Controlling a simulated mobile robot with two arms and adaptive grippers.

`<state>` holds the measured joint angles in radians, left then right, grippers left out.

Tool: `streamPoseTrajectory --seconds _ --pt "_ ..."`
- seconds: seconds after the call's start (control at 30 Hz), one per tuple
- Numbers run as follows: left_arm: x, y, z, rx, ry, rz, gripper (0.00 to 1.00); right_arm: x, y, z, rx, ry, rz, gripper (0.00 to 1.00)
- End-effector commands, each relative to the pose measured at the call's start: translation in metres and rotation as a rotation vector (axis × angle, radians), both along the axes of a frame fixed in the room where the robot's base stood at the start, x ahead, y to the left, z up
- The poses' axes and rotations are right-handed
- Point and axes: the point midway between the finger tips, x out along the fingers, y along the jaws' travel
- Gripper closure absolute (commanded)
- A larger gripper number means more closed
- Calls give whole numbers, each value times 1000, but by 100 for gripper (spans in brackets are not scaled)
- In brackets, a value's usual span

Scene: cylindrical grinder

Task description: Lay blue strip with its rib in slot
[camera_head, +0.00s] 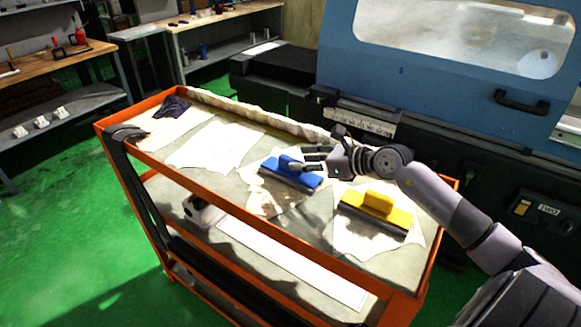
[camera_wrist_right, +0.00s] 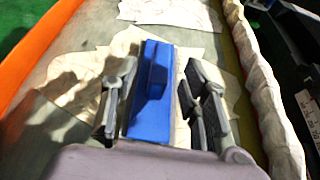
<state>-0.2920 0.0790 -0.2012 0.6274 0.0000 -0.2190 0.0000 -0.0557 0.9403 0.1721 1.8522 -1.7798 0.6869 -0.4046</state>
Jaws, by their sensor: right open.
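The blue strip (camera_head: 304,182), with a raised blue block on its upper side, lies on a pale cloth on the cart's top shelf. It also shows in the right wrist view (camera_wrist_right: 152,118). My right gripper (camera_head: 307,159) is open beside and over the block, coming from the right. In the right wrist view its two fingers stand on either side of the blue strip, with gaps to it, and the gripper (camera_wrist_right: 158,75) holds nothing. I cannot make out a slot. My left gripper is not in view.
A yellow piece of similar shape (camera_head: 377,205) lies on a cloth to the right. The orange cart (camera_head: 115,160) has a raised rim, with a rolled pale cloth (camera_head: 255,117) along its back edge. The blue grinder (camera_head: 420,75) stands close behind. Green floor is clear at left.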

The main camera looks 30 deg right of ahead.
Motion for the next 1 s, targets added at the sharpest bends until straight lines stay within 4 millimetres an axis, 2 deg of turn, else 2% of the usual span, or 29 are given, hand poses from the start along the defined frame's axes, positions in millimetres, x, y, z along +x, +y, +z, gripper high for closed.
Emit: streamPoseTrajectory --seconds 0.17,0.4,0.7,1.0 --pt "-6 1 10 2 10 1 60 13 4 -4 4 -1 0 58" --pt "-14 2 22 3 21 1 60 40 14 -20 3 -1 -1 58" --pt "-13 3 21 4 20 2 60 44 16 -25 -1 1 0 58" --pt "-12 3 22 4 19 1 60 44 16 -25 0 1 0 78"
